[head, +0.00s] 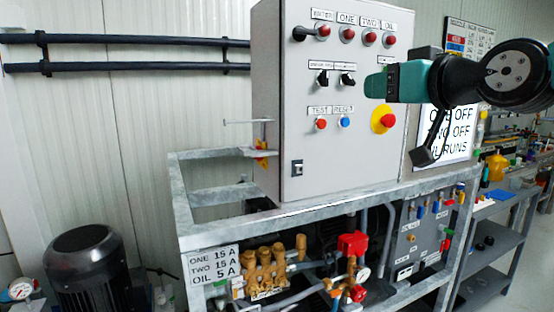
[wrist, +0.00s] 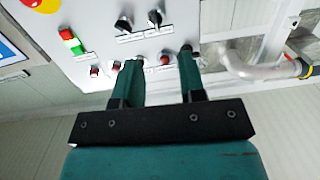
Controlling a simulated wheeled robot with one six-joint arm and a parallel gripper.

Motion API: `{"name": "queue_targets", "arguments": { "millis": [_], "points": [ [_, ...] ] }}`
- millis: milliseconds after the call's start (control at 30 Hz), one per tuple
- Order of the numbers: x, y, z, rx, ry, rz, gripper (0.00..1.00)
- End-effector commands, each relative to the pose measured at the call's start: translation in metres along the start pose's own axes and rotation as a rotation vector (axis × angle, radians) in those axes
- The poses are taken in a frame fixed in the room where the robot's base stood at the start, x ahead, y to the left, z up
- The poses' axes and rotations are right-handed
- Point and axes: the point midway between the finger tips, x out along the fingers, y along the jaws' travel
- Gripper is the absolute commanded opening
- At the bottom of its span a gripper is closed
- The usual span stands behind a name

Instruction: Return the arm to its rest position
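My gripper (head: 372,84) is a teal block on a black arm that reaches in from the right in the head view. It is in front of the grey control panel (head: 275,120), beside the two black selector switches (head: 335,79). In the wrist view, the two teal fingers of my gripper (wrist: 160,57) are apart, with panel surface and a red lamp (wrist: 165,59) visible between them. Nothing is held between them. Whether the fingertips touch the panel cannot be told.
The panel carries a yellow-and-red stop button (head: 383,119) and a black lever (head: 308,33). A galvanized frame (head: 320,208) with brass and red valves (head: 352,244) stands below. A black motor (head: 87,265) is at lower left. A workbench (head: 505,205) is at right.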

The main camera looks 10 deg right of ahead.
Motion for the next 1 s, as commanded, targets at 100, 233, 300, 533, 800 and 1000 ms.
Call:
{"name": "queue_targets", "arguments": {
  "millis": [100,233,300,533,800,1000],
  "points": [
    [-0.004,-0.035,0.053,0.037,-0.217,-0.092,0.37],
    [-0.035,-0.084,0.131,0.067,-0.561,-0.223,0.37],
    [-0.061,-0.106,0.169,0.069,-0.748,-0.287,0.37],
    [-0.149,-0.143,0.241,0.028,-1.204,-0.42,0.37],
    [-0.174,-0.147,0.254,0.01,-1.317,-0.444,0.37],
    [-0.173,-0.147,0.254,0.01,-1.314,-0.443,0.37]
  ]
}}
